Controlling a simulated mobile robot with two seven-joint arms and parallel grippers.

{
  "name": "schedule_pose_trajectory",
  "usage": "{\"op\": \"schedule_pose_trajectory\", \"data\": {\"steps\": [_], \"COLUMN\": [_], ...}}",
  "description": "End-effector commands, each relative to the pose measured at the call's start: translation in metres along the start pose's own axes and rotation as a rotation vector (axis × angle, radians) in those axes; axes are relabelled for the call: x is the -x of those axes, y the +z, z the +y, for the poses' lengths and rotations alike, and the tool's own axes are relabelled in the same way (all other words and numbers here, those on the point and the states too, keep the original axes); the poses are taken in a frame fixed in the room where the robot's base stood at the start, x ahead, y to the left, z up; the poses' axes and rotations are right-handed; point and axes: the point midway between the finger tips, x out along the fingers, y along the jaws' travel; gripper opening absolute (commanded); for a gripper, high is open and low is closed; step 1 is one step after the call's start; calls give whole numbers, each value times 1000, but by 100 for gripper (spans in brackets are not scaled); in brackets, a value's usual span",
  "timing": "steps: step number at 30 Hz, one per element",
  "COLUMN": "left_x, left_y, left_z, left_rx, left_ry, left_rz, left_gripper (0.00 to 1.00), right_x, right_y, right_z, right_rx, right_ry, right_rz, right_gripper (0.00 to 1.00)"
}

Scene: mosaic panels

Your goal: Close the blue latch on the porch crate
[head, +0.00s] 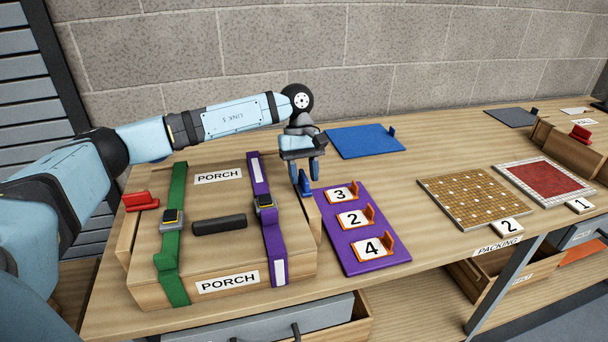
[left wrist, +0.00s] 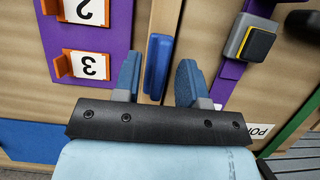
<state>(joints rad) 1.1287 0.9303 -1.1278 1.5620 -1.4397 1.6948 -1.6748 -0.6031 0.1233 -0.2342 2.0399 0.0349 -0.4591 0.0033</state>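The porch crate (head: 190,262) is a wooden box with two PORCH labels and a dark handle, at the left of the bench. The blue latch (head: 305,188) is at its right side. In the left wrist view the blue latch (left wrist: 158,62) is a narrow upright-looking bar between my fingers. My left gripper (head: 306,172) is open above the crate's right edge, one finger on each side of the latch. My right gripper is not in view.
A red latch (head: 141,201) sticks out at the crate's left side. Green (head: 168,250) and purple (head: 272,237) straps with buckles cross the lid. A purple board (head: 375,262) with numbered orange holders lies close to the right, and a blue mat (head: 362,141) behind.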

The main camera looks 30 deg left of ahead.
Motion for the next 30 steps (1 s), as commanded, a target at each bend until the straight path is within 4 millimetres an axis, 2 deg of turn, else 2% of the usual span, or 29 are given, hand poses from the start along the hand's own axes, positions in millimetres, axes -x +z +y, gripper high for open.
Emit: {"op": "schedule_pose_trajectory", "data": {"steps": [11,16,17,30], "left_x": [-7,-7,-7,-8], "left_y": [0,0,0,-1], "left_z": [0,0,0,-2], "left_rx": [1,1,1,64], "left_ry": [0,0,0,27], "left_rz": [0,0,-1,0], "left_gripper": [38,2,0,0], "right_x": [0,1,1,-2], "right_y": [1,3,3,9], "right_z": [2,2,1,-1], "right_rx": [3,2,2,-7], "right_ry": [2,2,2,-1], "right_rz": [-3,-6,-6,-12], "right_gripper": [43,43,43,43]}}
